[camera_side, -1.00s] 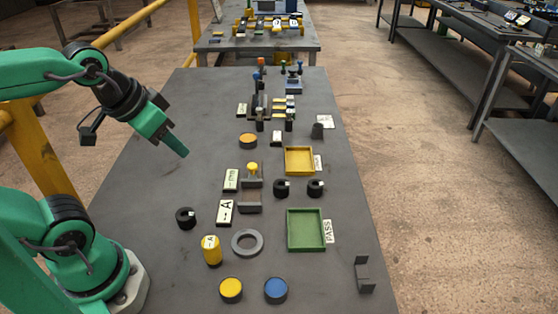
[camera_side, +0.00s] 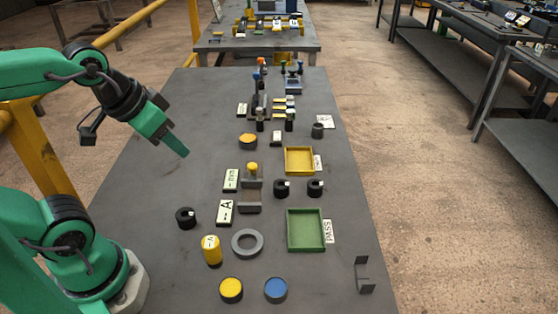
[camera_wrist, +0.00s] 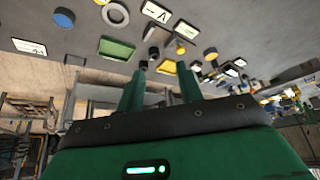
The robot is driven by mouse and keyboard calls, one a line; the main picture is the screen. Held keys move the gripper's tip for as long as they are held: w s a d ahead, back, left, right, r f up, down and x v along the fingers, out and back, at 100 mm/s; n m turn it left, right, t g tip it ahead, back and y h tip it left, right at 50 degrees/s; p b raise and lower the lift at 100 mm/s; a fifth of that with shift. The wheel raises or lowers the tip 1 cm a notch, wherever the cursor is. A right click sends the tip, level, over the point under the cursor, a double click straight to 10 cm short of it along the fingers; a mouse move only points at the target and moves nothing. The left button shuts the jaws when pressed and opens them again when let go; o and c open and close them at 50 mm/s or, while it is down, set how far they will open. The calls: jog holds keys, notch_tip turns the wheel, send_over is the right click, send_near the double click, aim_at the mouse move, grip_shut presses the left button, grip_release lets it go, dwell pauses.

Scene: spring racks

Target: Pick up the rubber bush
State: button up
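Several short dark round pieces stand on the grey bench, and I cannot tell for certain which is the rubber bush. In the side view, a black one with a white mark (camera_side: 186,217) stands at the left, and two alike (camera_side: 281,188) (camera_side: 315,188) stand between the trays. A dark grey hollow-looking cylinder (camera_side: 317,130) stands by a white label beyond the yellow tray. My gripper (camera_side: 180,151) hangs above the bench's left side, clear of all pieces. In the wrist view its two fingers (camera_wrist: 160,90) are apart with nothing held between them.
A green tray (camera_side: 290,231) and a yellow tray (camera_side: 288,160) lie on the right. A grey ring (camera_side: 236,249), a yellow cylinder (camera_side: 211,250), a yellow disc (camera_side: 231,290) and a blue disc (camera_side: 276,290) are in front. Small racks (camera_side: 262,107) stand farther back.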

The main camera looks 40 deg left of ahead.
jog(key=shift+o, duration=0.2)
jog(key=o, duration=0.6)
jog(key=shift+w, duration=0.1)
jog(key=m+g, duration=0.3)
jog(key=g, duration=0.2)
send_over(281, 188)
jog(key=a, duration=0.1)
jog(key=f, duration=1.5)
jog(key=shift+w+f, duration=0.3)
jog(key=shift+w, duration=0.05)
jog(key=shift+w+f+g, duration=0.25)
jog(key=shift+f+g, duration=0.05)
jog(key=shift+f, duration=1.5)
